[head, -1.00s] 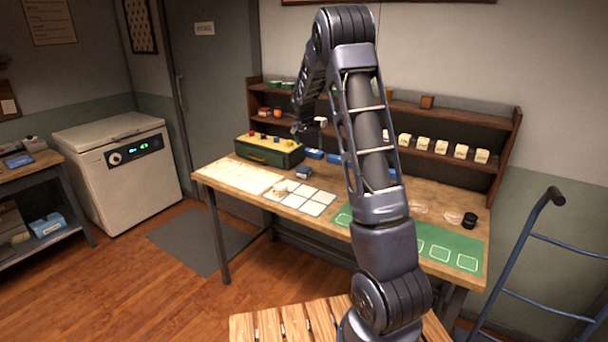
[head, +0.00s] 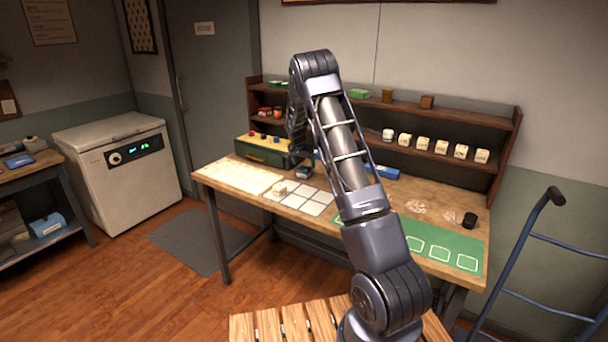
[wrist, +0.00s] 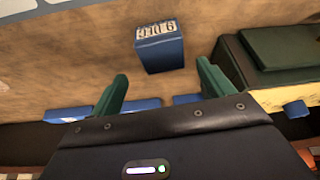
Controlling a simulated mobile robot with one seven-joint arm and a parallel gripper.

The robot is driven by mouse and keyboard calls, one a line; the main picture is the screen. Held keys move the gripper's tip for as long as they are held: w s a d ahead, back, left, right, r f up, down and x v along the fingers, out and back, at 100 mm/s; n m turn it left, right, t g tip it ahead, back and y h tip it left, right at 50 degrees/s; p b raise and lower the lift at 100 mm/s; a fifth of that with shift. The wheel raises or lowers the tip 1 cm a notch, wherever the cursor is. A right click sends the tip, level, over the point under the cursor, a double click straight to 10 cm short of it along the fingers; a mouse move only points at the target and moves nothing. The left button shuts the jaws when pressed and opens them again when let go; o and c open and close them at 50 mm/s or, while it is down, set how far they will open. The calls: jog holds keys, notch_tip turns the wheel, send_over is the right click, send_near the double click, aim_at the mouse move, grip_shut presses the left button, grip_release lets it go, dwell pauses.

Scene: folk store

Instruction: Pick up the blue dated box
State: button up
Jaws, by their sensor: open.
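The blue dated box (wrist: 160,50) stands on the wooden bench, with a pale label reading what looks like "9 DEC" on its top. In the head view the small blue box (head: 304,172) sits beside the green case, just behind the white cards. My gripper (wrist: 162,86) is open and empty. Its two green fingers are spread apart, and the box shows beyond their tips, roughly centred between them and not between the fingers. In the head view my gripper is mostly hidden by my arm. More blue boxes (wrist: 68,115) lie at the back of the bench.
The green case (head: 268,152) with coloured knobs stands close by on the bench; it fills the right side of the wrist view. A shelf rack (head: 470,114) with several cream blocks rises behind.

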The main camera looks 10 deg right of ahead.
aim_at(304, 169)
jog(key=shift+a+x, duration=0.2)
jog(key=shift+x, duration=1.25)
jog(key=shift+a+x, duration=0.2)
jog(key=shift+x, duration=1.25)
jog(key=shift+s+f, duration=0.1)
jog(key=shift+c, duration=0.4)
jog(key=c, duration=1)
